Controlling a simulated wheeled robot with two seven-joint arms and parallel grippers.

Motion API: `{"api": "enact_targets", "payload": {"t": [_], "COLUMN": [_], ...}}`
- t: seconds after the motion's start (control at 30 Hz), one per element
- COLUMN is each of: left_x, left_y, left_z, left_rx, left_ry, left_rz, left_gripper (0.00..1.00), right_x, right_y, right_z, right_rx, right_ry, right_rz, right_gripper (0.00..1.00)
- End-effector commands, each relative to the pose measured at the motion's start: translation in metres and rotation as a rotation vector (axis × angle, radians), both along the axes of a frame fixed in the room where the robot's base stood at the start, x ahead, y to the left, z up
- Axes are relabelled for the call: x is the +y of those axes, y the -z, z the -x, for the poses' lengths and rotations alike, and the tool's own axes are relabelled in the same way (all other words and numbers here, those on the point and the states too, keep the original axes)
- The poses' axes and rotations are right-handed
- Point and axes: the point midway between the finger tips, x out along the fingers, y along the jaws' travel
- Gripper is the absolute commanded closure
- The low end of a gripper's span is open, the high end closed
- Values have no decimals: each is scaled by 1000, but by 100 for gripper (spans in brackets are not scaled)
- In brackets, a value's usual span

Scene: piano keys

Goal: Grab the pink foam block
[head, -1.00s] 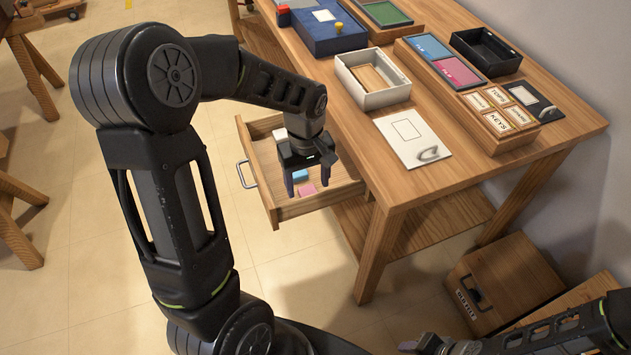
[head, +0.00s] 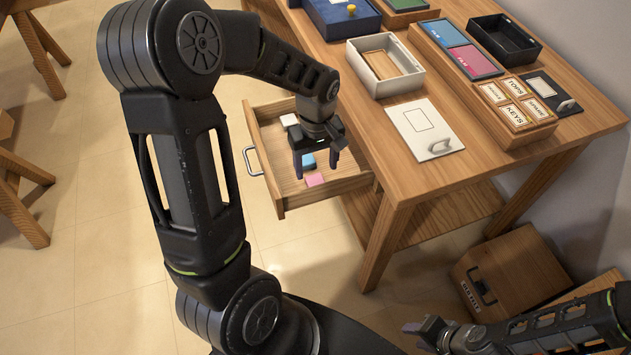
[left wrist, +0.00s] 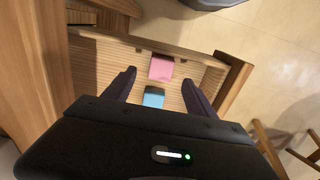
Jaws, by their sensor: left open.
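The pink foam block (head: 314,180) lies in the open drawer (head: 345,184), near its front right part in the head view. A blue block (head: 308,161) lies just beside it, and a white block (head: 289,120) lies farther back. My left gripper (head: 317,176) is open and empty above the drawer, fingers pointing down. In the left wrist view, the pink block (left wrist: 162,68) sits beyond the fingertips of my left gripper (left wrist: 158,82), and the blue block (left wrist: 154,97) is between the fingers. My right gripper (head: 424,329) is low at the bottom right; its jaws are too small to judge.
The wooden table (head: 400,180) stands over the drawer, with an open white box (head: 384,84), a white panel (head: 424,128) and a tray of labelled tiles (head: 512,135) on top. The drawer walls stand close around the gripper. A wooden box (head: 508,270) is on the floor.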

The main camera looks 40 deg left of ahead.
Motion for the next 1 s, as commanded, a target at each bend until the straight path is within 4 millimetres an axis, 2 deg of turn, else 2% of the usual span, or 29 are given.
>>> {"api": "enact_targets", "payload": {"t": [0.27,0.6,1.0], "left_x": [0,1,1], "left_y": [6,49,52], "left_z": [1,2,1], "left_rx": [1,1,0], "left_ry": [0,1,0], "left_rz": [0,0,0], "left_gripper": [35,35,35], "right_x": [0,0,0], "right_y": [-1,-2,-2], "right_z": [0,0,0], "right_rx": [0,0,0], "right_ry": [0,0,0], "right_rz": [0,0,0], "right_gripper": [64,64,64]}}
